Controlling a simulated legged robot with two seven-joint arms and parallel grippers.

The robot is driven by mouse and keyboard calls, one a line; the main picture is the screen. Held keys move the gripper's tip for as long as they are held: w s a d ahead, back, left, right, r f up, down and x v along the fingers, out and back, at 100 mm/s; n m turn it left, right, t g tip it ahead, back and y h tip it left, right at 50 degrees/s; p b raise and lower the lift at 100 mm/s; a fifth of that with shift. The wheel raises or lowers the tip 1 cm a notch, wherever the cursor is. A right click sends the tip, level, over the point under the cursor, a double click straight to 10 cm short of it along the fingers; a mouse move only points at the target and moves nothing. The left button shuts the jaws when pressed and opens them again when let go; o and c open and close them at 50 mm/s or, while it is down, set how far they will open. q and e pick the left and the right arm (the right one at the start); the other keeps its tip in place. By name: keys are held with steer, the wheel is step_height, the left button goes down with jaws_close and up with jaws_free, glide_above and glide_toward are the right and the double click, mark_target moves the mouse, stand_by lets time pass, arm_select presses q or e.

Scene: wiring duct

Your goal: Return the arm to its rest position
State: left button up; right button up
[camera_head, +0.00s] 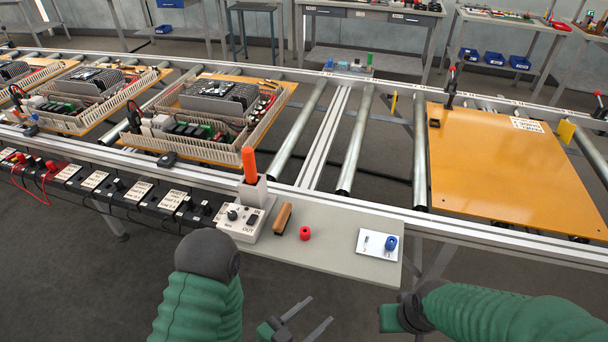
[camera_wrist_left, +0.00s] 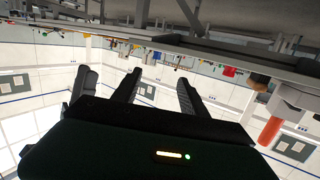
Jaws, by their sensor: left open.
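My left arm (camera_head: 205,290) comes up at the bottom, left of centre, with a green sleeve and a dark joint. My left gripper (camera_head: 320,309) is low in the head view, in front of the grey shelf's near edge and apart from it. Its two fingers are spread with nothing between them. The left wrist view also shows the fingers (camera_wrist_left: 159,77) apart and empty, with the room tilted behind them. My right arm (camera_head: 490,312) crosses the bottom right in a green sleeve; I cannot make out its gripper fingers.
A grey shelf (camera_head: 330,246) holds a control box (camera_head: 240,222) with an orange-handled tool (camera_head: 249,163), a brown-handled brush (camera_head: 283,218), a red piece (camera_head: 305,233) and a white tray (camera_head: 366,245). Behind runs a roller conveyor with an orange board (camera_head: 500,175) and wired panels (camera_head: 215,115).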

arm_select(q)
steer(key=w+a+r+n+g+y+p, duration=0.25)
steer(key=a+y, duration=0.25)
steer(key=a, duration=0.3)
steer(key=w+a+r+n+g+y+p, duration=0.1)
steer(key=w+a+r+n+y+p, duration=0.2)
steer(key=a, duration=0.5)
steer(key=s+a+r+n+g+y+p, duration=0.2)
steer(key=s+a+r+n+g+y, duration=0.1)
steer(key=s, duration=0.6)
steer(key=a+r+n+g, duration=0.1)
steer(key=a+r+g, duration=0.1)
steer(key=a+r, duration=0.1)
steer(key=shift+s+r+y+p, duration=0.15)
steer(key=shift+r+y+p, duration=0.2)
steer(key=shift+r, duration=0.3)
arm_select(e)
steer(key=w+v, duration=0.2)
steer(key=v, duration=0.6)
steer(key=shift+w+r, duration=0.15)
steer(key=shift+w, duration=0.1)
arm_select(q)
steer(key=shift+s+d+r, duration=0.1)
arm_select(e)
steer(key=shift+s, duration=0.15)
